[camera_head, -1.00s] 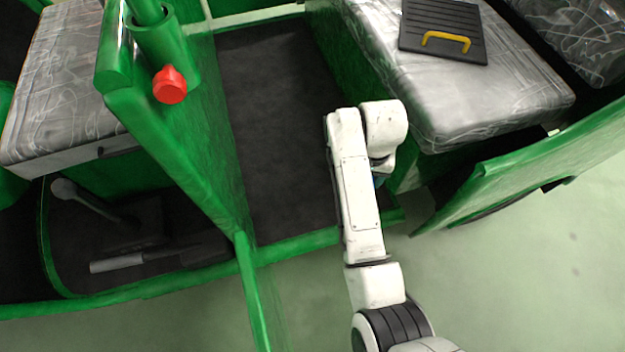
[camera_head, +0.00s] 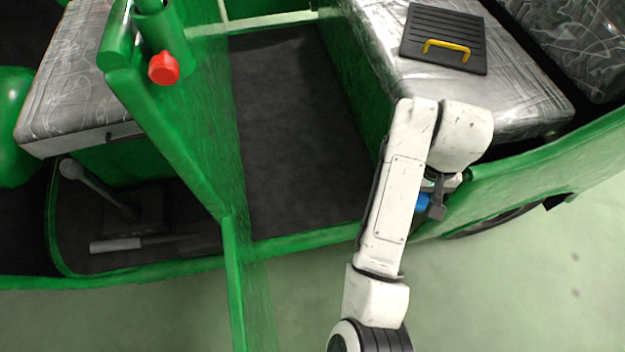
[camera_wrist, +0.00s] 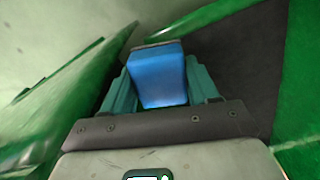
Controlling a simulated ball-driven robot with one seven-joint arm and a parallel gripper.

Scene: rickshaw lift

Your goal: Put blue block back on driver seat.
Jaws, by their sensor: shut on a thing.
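The blue block (camera_wrist: 158,75) is held between the teal fingers of my gripper (camera_wrist: 160,85) in the wrist view. In the head view, part of the blue block (camera_head: 422,202) shows beside my white arm, near the rickshaw's green side below the rear seat; my gripper (camera_head: 432,200) is partly hidden by the arm. The driver seat (camera_head: 68,85), grey with white scribbles, is at the upper left. It is apart from my gripper, beyond the green partition. The top of the driver seat that shows is bare.
A green partition (camera_head: 180,120) with a red knob (camera_head: 163,68) stands between the driver area and the dark rear floor (camera_head: 290,130). The rear seat (camera_head: 510,95) bears a black case (camera_head: 440,50) with a yellow handle. A lever (camera_head: 95,185) stands below the driver seat.

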